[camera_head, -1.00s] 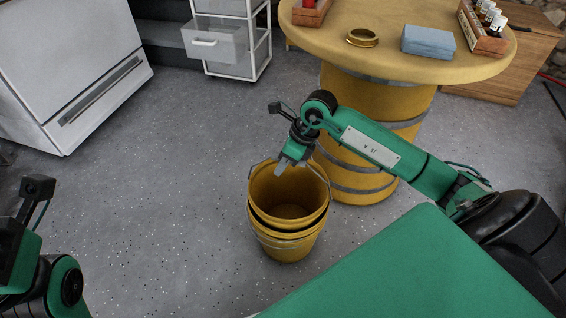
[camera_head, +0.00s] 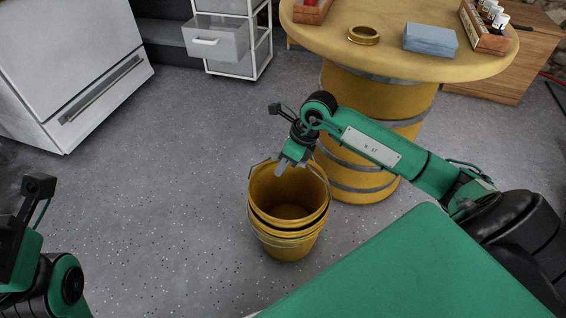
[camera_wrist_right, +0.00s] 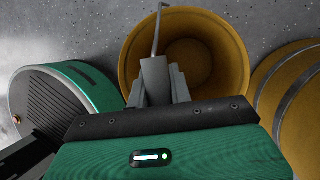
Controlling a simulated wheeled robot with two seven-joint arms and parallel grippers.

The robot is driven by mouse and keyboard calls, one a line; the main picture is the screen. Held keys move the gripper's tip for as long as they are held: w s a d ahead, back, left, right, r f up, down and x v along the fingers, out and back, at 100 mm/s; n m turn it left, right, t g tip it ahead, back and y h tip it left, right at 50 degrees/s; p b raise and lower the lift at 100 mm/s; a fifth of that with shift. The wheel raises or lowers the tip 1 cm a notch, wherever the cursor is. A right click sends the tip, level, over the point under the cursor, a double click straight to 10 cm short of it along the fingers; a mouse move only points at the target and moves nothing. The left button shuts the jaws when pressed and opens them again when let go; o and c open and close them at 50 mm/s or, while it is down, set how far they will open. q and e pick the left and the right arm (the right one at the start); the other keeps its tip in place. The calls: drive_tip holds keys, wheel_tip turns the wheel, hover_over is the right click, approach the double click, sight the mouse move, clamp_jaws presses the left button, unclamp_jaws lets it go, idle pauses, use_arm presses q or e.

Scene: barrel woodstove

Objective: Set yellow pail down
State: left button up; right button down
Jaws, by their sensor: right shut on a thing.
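The yellow pail (camera_head: 285,220) is upright in front of the barrel table, with its open mouth facing up. A second rim line and a second wire on its front look like another yellow pail nested with it. My right gripper (camera_head: 283,166) is above the mouth, shut on the raised wire handle. In the right wrist view the handle (camera_wrist_right: 158,25) sticks out past the closed fingers (camera_wrist_right: 157,85), with the pail (camera_wrist_right: 215,55) behind them. I cannot tell whether the pail's bottom touches the floor. Part of my left arm shows at the left edge, its fingers out of view.
The yellow barrel table (camera_head: 385,60) stands close behind the pail; it carries a brass ring (camera_head: 363,35), a blue box (camera_head: 430,39) and a bottle tray (camera_head: 487,40). A white appliance (camera_head: 70,60) and a drawer cart (camera_head: 225,42) stand behind left. The speckled floor (camera_head: 165,200) left of the pail is clear.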

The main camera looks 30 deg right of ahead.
drive_tip(key=shift+f+b, duration=0.3)
drive_tip(key=shift+f, duration=0.2)
drive_tip(key=c, duration=1.2)
unclamp_jaws()
